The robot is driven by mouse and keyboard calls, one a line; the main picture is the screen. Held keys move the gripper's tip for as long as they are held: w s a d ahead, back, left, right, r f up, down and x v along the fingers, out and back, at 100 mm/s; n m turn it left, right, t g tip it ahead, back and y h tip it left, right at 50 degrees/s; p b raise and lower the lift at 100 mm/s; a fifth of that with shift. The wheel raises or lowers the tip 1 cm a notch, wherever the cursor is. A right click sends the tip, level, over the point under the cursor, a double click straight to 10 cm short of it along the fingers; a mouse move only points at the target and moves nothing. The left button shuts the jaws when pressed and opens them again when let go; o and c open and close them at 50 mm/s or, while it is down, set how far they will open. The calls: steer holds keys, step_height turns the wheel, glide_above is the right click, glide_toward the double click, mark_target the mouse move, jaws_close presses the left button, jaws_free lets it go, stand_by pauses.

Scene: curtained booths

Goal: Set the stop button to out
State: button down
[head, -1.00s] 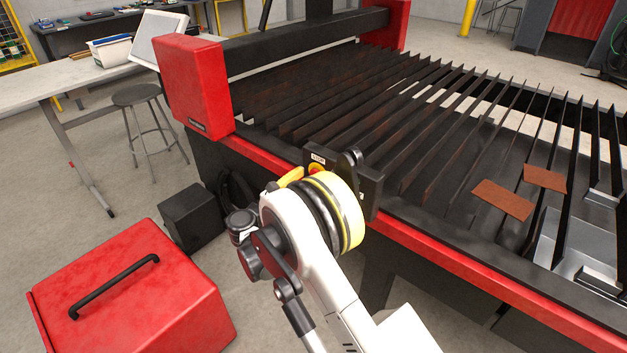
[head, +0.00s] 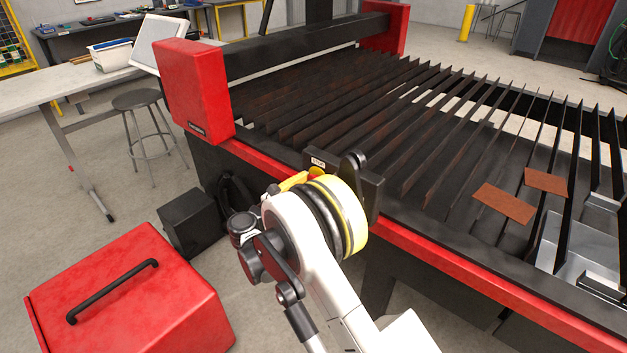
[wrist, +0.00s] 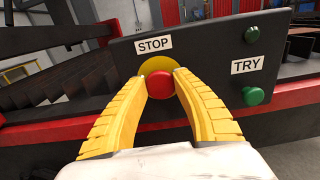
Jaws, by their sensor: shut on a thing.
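The stop button is a red round button (wrist: 160,84) on a yellow round plate, under a "STOP" label on a dark panel (wrist: 200,60) in the wrist view. My gripper (wrist: 160,82) has its two yellow fingers on either side of the red button, shut on it. In the head view my gripper (head: 300,180) is at the panel on the table's red front edge, partly hidden behind my wrist. The "STOP" label (head: 318,162) shows just above it; the red button is hidden there.
A slatted cutting table (head: 400,130) lies behind the panel. A red box with a black handle (head: 130,300) stands on the floor at left.

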steer(key=c, duration=1)
jaws_free()
steer(key=shift+s+a, duration=0.1)
steer(key=shift+s, duration=0.05)
steer(key=shift+o, duration=0.2)
steer(key=shift+s+a, duration=0.1)
steer(key=v, duration=1.1)
steer(key=shift+s+a, duration=0.25)
steer(key=shift+s, duration=0.05)
